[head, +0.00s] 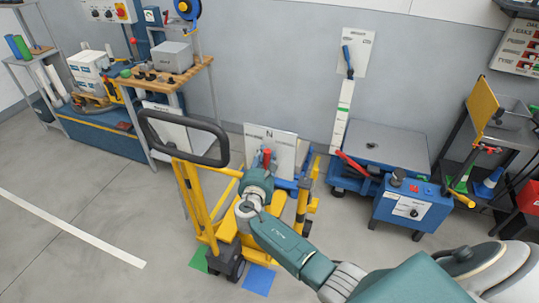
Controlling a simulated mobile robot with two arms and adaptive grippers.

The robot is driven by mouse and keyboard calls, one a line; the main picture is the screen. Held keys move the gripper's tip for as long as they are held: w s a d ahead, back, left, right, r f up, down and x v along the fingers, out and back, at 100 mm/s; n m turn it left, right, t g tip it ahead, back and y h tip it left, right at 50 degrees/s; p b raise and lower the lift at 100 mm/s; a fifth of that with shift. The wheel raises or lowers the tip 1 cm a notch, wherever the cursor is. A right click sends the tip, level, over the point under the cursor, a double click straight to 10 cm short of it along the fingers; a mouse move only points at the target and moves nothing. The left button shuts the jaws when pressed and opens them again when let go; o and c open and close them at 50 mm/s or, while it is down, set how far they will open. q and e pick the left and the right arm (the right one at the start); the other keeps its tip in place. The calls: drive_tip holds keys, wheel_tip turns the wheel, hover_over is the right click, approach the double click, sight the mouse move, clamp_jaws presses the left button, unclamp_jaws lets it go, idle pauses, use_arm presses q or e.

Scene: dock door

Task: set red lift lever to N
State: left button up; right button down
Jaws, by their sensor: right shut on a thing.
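The red lift lever (267,157) stands nearly upright on the yellow pallet truck (189,200). Only its upper part shows, just below the letter N on the white label plate (284,146); its lower part is hidden by my gripper. The smaller words on the plate are too small to read surely. My right gripper (260,173) is at the lever and shut on it, its arm reaching in from the lower right. The fingertips are mostly hidden behind the gripper body. My left gripper is not in view.
The truck's black loop handle (183,120) rises left of the gripper. A blue lift table (383,150) with its control box (408,205) stands to the right. A workbench (158,84) is at the back left. The floor at lower left is clear.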

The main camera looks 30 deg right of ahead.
drive_tip(key=shift+w+r, duration=0.15)
drive_tip(key=shift+w, duration=0.05)
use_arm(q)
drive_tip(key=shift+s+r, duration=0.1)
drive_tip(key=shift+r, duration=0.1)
use_arm(e)
drive_tip(key=shift+n, duration=0.3)
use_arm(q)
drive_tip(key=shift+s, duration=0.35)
use_arm(e)
drive_tip(key=c, duration=1.3)
unclamp_jaws()
drive_tip(key=shift+c, duration=0.2)
drive_tip(key=shift+a, duration=0.1)
drive_tip(key=v, duration=1.1)
drive_tip(key=shift+s+a, duration=0.25)
drive_tip(key=shift+s, duration=0.1)
